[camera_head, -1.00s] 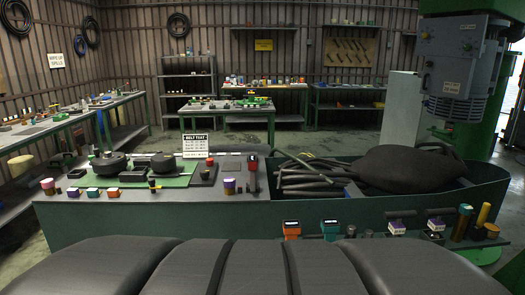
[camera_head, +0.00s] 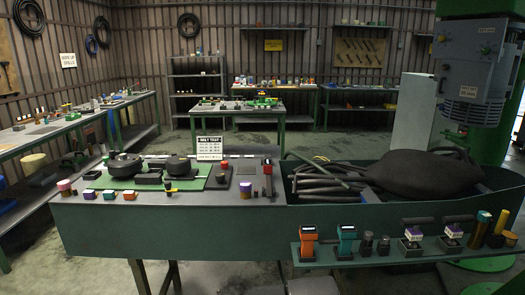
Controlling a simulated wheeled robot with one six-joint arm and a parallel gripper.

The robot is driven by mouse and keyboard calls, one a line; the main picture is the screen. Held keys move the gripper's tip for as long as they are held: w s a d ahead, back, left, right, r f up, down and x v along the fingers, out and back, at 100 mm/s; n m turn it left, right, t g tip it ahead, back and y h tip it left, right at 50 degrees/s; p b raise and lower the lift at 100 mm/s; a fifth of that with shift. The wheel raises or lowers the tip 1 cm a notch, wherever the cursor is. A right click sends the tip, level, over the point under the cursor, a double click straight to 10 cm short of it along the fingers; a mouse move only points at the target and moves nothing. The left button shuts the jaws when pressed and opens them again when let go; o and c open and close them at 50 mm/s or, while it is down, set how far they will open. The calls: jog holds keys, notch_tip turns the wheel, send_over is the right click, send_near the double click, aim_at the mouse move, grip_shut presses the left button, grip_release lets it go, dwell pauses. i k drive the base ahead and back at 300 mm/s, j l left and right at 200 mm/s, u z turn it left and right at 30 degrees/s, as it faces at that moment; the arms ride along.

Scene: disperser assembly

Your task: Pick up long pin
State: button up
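No long pin can be told apart in the head view; the small parts are too tiny to identify. My gripper is not in view. The near bench (camera_head: 220,205) has a green mat (camera_head: 140,182) at its left with two round black parts (camera_head: 124,165) and several small dark blocks on it. A small yellow-and-black piece (camera_head: 168,186) stands at the mat's front edge. A red-topped dark upright tool (camera_head: 267,175) stands to the right of the mat.
A bin (camera_head: 390,210) at the right holds dark tubes (camera_head: 325,180) and a black sack (camera_head: 425,172). A front ledge (camera_head: 380,255) carries orange and teal devices and several cylinders. A small table (camera_head: 240,110) and left bench (camera_head: 60,122) hold small parts. Floor lies between.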

aim_at(369, 235)
jog(key=l+u, duration=0.1)
jog(key=j, duration=0.35)
jog(key=i+l+z, duration=0.1)
jog(key=i+l, duration=0.35)
jog(key=i+l+z, duration=0.1)
jog(key=i+l, duration=0.3)
jog(key=i, duration=0.2)
